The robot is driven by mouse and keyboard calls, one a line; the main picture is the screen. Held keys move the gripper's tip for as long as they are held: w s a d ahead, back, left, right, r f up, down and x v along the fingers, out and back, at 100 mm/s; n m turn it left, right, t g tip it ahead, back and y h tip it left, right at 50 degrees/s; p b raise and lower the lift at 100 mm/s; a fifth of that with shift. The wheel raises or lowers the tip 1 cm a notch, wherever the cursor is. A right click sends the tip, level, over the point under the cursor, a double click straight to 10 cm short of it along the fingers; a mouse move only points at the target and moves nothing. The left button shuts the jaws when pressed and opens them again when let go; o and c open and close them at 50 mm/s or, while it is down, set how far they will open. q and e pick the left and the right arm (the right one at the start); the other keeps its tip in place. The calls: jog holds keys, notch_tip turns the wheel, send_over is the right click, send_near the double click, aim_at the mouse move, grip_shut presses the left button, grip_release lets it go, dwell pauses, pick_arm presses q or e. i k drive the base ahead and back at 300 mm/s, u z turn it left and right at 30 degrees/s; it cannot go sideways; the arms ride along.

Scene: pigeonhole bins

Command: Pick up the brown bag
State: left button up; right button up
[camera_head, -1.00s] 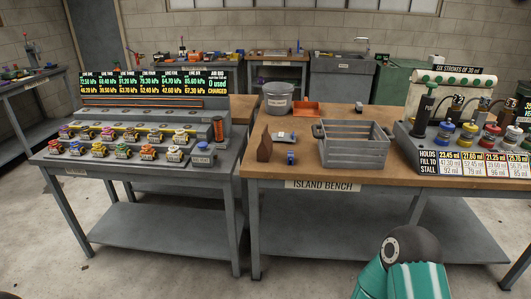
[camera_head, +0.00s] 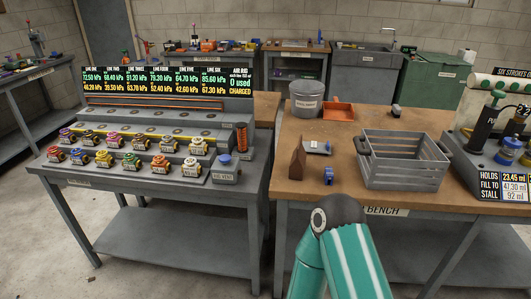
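The brown bag (camera_head: 297,158) stands upright on the wooden top of the island bench (camera_head: 285,188), near its left front part. It looks like a small, dark brown, peaked shape. Nothing touches it. A teal and white arm part of mine with a dark round joint rises from the bottom edge, in front of the bench and below the bag. Neither of my grippers shows in this view, so their state is hidden.
A blue item (camera_head: 328,176) and a small grey device (camera_head: 318,147) lie just right of the bag. A grey slatted crate (camera_head: 403,160) stands further right. A grey bucket (camera_head: 306,99) and an orange tray (camera_head: 338,112) are behind. A valve rack (camera_head: 150,135) stands left.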

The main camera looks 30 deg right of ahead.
aim_at(297, 165)
jog(key=z, duration=0.1)
jog(key=i, duration=0.9)
jog(key=z, duration=0.6)
